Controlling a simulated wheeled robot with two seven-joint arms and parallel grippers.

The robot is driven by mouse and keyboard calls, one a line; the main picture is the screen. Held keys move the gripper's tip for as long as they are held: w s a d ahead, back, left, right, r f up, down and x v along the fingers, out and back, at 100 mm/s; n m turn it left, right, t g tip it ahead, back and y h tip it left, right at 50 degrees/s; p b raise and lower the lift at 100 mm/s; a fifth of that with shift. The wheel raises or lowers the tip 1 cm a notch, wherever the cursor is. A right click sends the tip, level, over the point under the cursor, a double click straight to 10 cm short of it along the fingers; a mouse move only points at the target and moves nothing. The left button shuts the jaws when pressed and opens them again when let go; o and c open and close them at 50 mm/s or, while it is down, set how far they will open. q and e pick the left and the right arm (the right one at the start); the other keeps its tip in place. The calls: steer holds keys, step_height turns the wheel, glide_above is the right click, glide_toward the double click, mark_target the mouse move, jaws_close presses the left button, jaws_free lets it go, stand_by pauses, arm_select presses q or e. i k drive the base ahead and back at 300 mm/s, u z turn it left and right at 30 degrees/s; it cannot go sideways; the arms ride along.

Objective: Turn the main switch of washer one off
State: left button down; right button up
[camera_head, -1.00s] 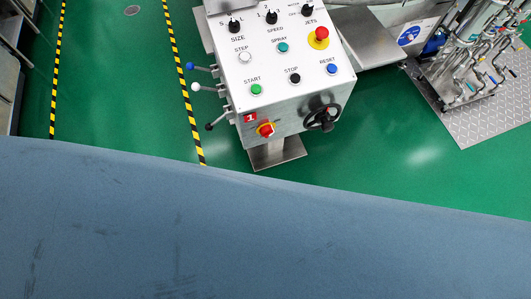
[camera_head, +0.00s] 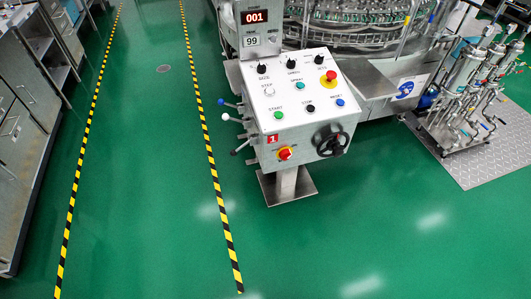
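The control box of washer one (camera_head: 283,130) stands on a pedestal near the picture's middle, with a red "1" label (camera_head: 272,139) on its front face. Neither of my grippers is in view.
Three levers (camera_head: 233,118) stick out from the box's left side. A display reading 001 (camera_head: 255,17) stands behind it. Grey cabinets (camera_head: 25,125) line the left. A rack of pumps (camera_head: 465,90) stands at right. The green floor (camera_head: 370,240) in front is clear.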

mark_target(284, 154)
steer(key=u, duration=0.25)
steer(key=i, duration=0.9)
steer(key=z, duration=0.65)
steer(key=k, duration=0.5)
steer(key=u, duration=1.1)
steer(key=i, duration=0.35)
steer(key=z, duration=0.15)
